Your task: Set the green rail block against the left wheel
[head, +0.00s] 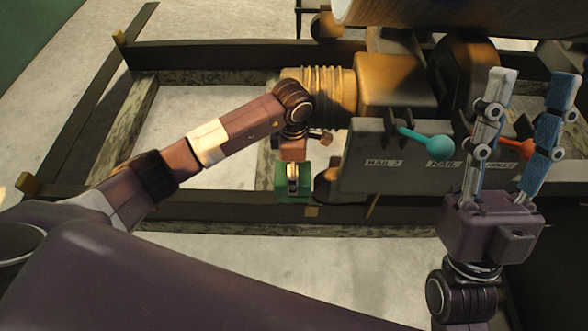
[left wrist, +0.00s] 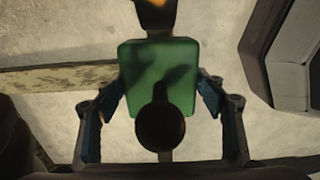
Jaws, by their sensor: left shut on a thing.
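The green rail block (head: 281,183) is at the near rail in the head view, just left of a dark wheel (head: 322,184) under the grey panel. Whether it touches the wheel or rests on the rail I cannot tell. My left gripper (head: 293,178) comes down onto the block from above and is shut on it. In the left wrist view the green block (left wrist: 158,60) sits between the two fingers, with a dark round knob in front of it. My right gripper (head: 530,75) is open and empty, fingers pointing up, at the right.
A grey panel (head: 385,172) with rail labels carries a teal-knobbed lever (head: 438,147) and a red-knobbed lever (head: 512,149), close to my right gripper. Dark rails (head: 235,205) cross the pale floor. A ribbed bronze cylinder (head: 325,90) stands behind my left wrist.

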